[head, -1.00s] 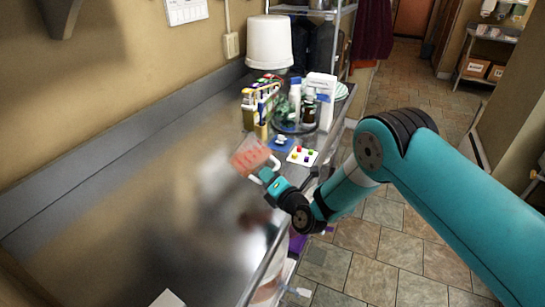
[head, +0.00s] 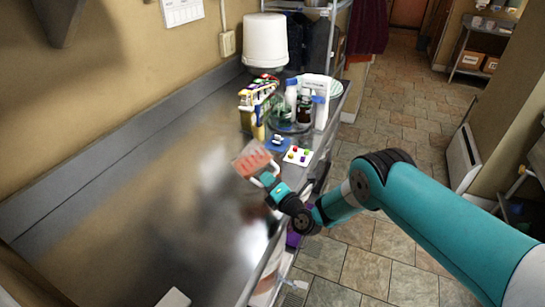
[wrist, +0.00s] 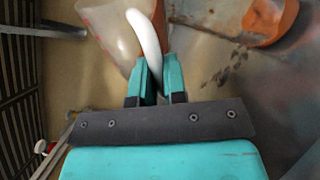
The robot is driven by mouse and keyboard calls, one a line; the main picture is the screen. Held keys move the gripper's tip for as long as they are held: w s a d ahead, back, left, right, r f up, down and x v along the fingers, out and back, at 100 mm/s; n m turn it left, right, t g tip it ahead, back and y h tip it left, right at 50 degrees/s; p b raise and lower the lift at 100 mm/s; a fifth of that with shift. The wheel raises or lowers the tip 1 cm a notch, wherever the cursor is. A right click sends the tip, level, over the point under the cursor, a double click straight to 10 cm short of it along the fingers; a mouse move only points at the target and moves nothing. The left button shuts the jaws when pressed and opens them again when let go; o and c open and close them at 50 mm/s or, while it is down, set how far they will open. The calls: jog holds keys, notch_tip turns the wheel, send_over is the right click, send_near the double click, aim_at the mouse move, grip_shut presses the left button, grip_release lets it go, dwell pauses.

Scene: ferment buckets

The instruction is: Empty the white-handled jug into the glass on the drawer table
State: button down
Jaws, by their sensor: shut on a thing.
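The jug (head: 251,161) is translucent with reddish-orange contents and a white handle. In the head view it is held above the steel counter and looks tilted. My gripper (head: 268,184) is shut on its handle. In the wrist view, both fingers (wrist: 155,84) close around the white handle (wrist: 146,38), and part of the jug's clear wall (wrist: 108,24) shows beyond them. The jug's mouth and liquid level cannot be made out. I cannot identify the glass or the drawer table in these frames.
The steel counter (head: 115,215) is mostly bare at left. Tiled floor (head: 400,140) lies open at right. A white wall panel (head: 462,158) stands at far right.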

jog(key=shift+a+r, duration=0.1)
jog(key=shift+r, duration=0.1)
jog(key=shift+s+f+m+p, duration=0.4)
jog(key=shift+s+f+p, duration=0.35)
jog(key=shift+s, duration=0.15)
jog(key=shift+s+a+r+m, duration=0.1)
jog(key=shift+s+a+m, duration=0.1)
jog(key=shift+a+m, duration=0.1)
jog(key=shift+h+b, duration=0.3)
